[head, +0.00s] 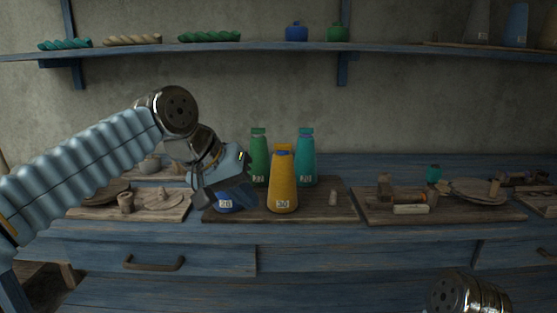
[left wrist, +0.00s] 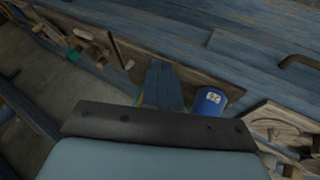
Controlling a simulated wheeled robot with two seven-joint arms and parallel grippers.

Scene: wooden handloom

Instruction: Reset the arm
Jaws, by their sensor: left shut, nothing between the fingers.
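My left arm reaches in from the left in the head view. Its gripper (head: 243,198) is shut and empty, low over the middle board and partly in front of a blue bottle (head: 224,206). In the left wrist view the shut fingers (left wrist: 165,82) show with the blue bottle (left wrist: 208,103) beside them on the right; I cannot tell whether they touch. A yellow bottle (head: 284,185) stands right of the gripper. A green bottle (head: 259,150) and a teal bottle (head: 306,160) stand behind it. The right gripper is out of view.
A left board (head: 170,212) and a right board (head: 450,212) carry wooden parts. A wall shelf (head: 270,48) with twisted yarn and small pots runs above. A drawer handle (head: 153,264) sticks out in front.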

